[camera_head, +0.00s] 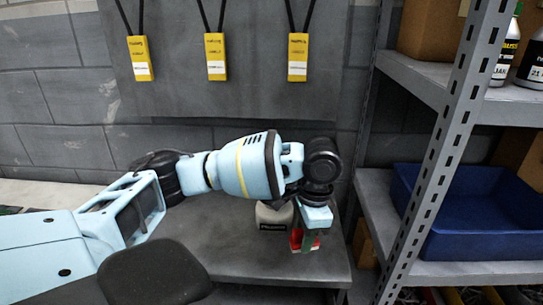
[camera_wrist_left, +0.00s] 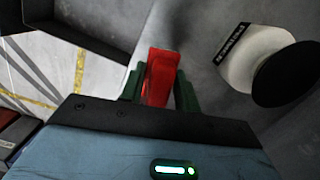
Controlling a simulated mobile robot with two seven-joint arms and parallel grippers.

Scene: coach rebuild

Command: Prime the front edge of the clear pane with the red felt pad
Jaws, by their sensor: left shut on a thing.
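My left gripper (camera_head: 306,243) is above the right part of the grey bench, pointing down. Its green fingers are shut on the red felt pad (camera_head: 296,238). In the left wrist view the red pad (camera_wrist_left: 160,76) stands upright between the two fingers and sticks out past them. A pale pot with a black label (camera_head: 273,217) stands on the bench just left of and behind the gripper; in the left wrist view the pot (camera_wrist_left: 240,62) is at the right, apart from the pad. I cannot make out the clear pane in either view. My right gripper is not in view.
The grey bench top (camera_head: 235,255) is bare in front of the pot. A metal shelf rack (camera_head: 440,150) stands close on the right, with a blue bin (camera_head: 480,240) and bottles. Yellow tags (camera_head: 215,57) hang on the wall panel behind.

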